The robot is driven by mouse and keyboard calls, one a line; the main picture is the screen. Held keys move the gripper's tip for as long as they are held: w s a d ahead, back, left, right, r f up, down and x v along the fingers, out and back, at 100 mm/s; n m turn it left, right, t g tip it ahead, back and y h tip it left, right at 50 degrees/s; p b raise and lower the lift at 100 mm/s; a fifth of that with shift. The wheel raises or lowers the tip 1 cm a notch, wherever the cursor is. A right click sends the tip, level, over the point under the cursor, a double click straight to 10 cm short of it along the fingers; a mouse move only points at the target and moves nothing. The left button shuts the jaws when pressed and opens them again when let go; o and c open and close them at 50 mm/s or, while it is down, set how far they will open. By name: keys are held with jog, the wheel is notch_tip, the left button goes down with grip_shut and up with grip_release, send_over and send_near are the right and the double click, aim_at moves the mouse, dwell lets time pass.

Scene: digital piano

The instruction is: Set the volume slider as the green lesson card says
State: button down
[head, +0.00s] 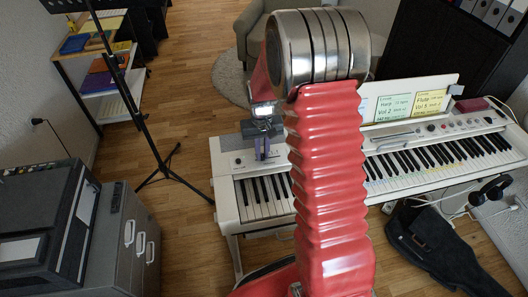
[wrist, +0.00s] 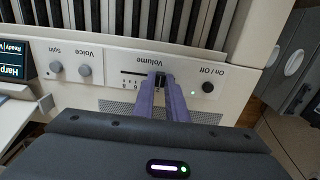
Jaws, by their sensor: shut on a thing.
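The green lesson card (head: 393,106) stands on the piano's music rest in the head view and reads "Harp" and "Vol 2"; its smaller print is not legible. In the wrist view, where the panel is upside down, the volume slider (wrist: 160,77) has a dark cap toward the right end of its slot. My gripper (wrist: 162,86) has its purple fingers shut on that cap. The fingers hide part of the scale, so I cannot tell the exact mark. In the head view my gripper (head: 264,152) is at the piano's (head: 222,164) left end.
The on/off knob (wrist: 208,87) is close right of the fingers beside a lit green light. A yellow card (head: 431,102) reads "Flute", "Vol 3". A music stand (head: 126,98) stands left.

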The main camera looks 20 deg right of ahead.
aim_at(262, 156)
jog(key=c, duration=1.8)
grip_release()
jog(key=shift+o, duration=0.2)
notch_tip(262, 156, up, 14)
jog(key=shift+f, duration=0.15)
jog(key=s+a+r+n+t, duration=0.1)
jog(key=s+a+r, duration=0.4)
jog(key=s, duration=0.7)
jog(key=s+a+r+n+t, duration=0.1)
jog(key=s+a+r+t, duration=0.3)
jog(key=s+r, duration=0.4)
jog(key=shift+s+a+t, duration=0.3)
jog(key=shift+s+a, duration=0.1)
jog(key=shift+s, duration=1.85)
jog(key=shift+r, duration=0.1)
